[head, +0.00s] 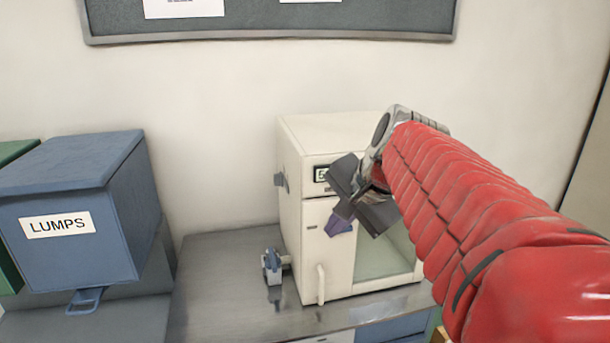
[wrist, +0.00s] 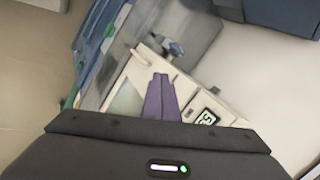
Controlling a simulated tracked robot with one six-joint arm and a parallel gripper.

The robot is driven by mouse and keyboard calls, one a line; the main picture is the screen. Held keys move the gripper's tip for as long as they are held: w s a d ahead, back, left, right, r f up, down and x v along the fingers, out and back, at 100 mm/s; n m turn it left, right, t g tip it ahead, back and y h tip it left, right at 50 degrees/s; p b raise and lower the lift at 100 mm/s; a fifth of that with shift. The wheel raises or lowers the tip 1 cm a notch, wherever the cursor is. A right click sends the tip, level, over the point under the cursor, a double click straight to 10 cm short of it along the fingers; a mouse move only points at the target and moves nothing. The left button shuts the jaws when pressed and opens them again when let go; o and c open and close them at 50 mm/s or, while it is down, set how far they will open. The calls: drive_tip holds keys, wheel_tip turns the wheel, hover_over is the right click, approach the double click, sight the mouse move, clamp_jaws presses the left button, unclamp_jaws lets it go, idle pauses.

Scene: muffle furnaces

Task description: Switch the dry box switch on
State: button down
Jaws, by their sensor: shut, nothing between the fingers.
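The dry box (head: 305,240) is a cream cabinet with a glass door panel and a small display (head: 321,173), standing on a grey bench. A small grey fitting (head: 281,181) sits on its left side; I cannot tell whether it is the switch or how it is set. My gripper (head: 340,224) is in front of the box's upper front, its purple fingers closed together and empty. It hides part of the front and display. In the wrist view the shut fingers (wrist: 160,97) point at the box (wrist: 150,62), with the display (wrist: 206,118) to their right.
A blue-grey valve-like piece (head: 272,267) stands on the bench (head: 215,285) left of the box. A blue bin labelled LUMPS (head: 75,240) is at the left. A pinboard (head: 270,22) hangs on the wall behind. The bench between bin and box is mostly clear.

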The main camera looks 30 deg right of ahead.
drive_tip(key=s+d+r+m+t+h, duration=0.1)
drive_tip(key=d+r+m, duration=0.4)
drive_tip(key=d+r, duration=0.5)
drive_tip(key=s+d+h, duration=0.1)
drive_tip(key=d, duration=0.3)
drive_tip(key=shift+s+r+m+t, duration=0.2)
drive_tip(key=shift+r+m+t, duration=0.1)
drive_tip(key=shift+m, duration=0.1)
drive_tip(key=shift+w+d+f, duration=0.1)
drive_tip(key=shift+f, duration=0.05)
